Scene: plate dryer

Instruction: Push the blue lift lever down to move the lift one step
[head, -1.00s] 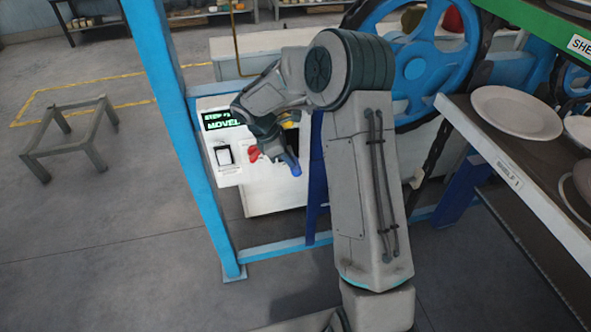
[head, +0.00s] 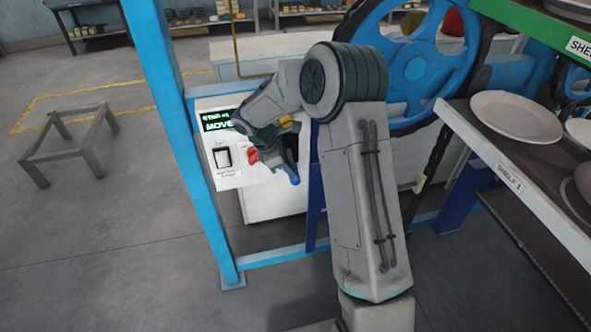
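The blue lift lever (head: 294,179) shows only at its end, at the right side of a white control panel (head: 230,182) in the head view. My gripper (head: 284,158) is at the lever, in front of the panel. The gripper hides most of the lever, and I cannot tell whether its fingers touch it or are open or shut. The panel has a dark display (head: 217,121) with green text, of which "MOVE" is readable. The rest of the text is partly hidden or too small.
A blue post (head: 176,130) stands left of the panel. A shelf with plates (head: 515,117) is at the right, with a blue wheel (head: 414,68) behind my arm.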

